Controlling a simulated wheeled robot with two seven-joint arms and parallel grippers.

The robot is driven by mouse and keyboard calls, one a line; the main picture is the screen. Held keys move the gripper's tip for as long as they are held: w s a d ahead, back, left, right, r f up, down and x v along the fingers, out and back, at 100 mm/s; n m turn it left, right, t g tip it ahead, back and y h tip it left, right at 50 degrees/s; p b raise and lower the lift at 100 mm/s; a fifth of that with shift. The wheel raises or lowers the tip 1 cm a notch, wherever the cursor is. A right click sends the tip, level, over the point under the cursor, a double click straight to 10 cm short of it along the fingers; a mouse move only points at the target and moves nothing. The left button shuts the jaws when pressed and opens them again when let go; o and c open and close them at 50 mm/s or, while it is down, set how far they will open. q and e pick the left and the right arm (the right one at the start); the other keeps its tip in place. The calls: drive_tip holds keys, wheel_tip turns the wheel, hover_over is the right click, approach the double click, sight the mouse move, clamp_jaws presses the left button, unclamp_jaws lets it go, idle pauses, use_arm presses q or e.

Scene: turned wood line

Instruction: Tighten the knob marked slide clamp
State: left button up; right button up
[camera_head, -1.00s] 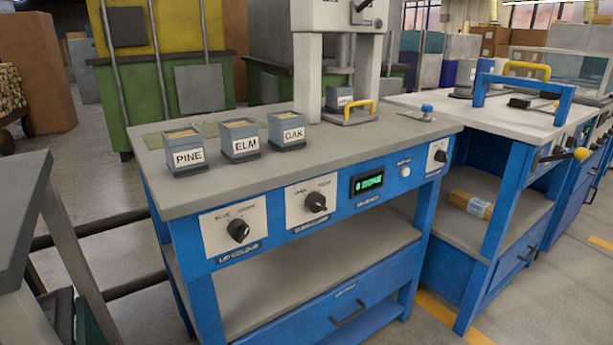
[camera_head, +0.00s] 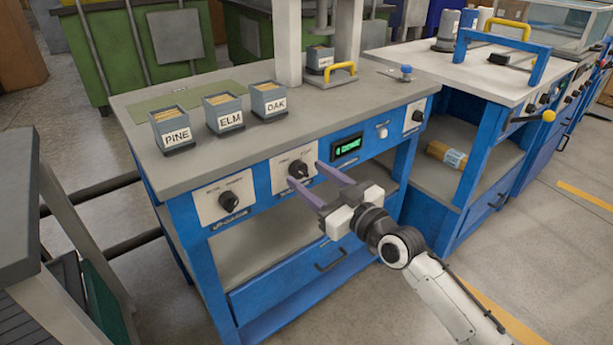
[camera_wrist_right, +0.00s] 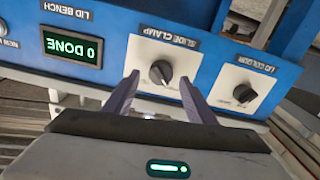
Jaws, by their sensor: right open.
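The slide clamp knob (camera_head: 298,169) is a black dial on a white plate on the blue front panel of the bench. In the right wrist view the knob (camera_wrist_right: 161,72) shows upside down, under the label "SLIDE CLAMP" (camera_wrist_right: 170,41). My right gripper (camera_head: 318,168) is open in front of the panel, its two purple fingers pointing at the plate. In the wrist view the fingertips (camera_wrist_right: 159,76) appear on either side of the knob; whether they touch it I cannot tell. My left gripper is in neither view.
The lid colour knob (camera_head: 229,202) is to the left, and a green display (camera_head: 347,147) and white button (camera_head: 382,132) are to the right. Bins marked PINE (camera_head: 173,130), ELM (camera_head: 223,114) and OAK (camera_head: 268,101) stand on the bench top (camera_head: 315,111).

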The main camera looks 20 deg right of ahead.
drive_tip(key=shift+x, duration=0.95)
drive_tip(key=c, duration=1.1)
drive_tip(key=shift+o, duration=0.3)
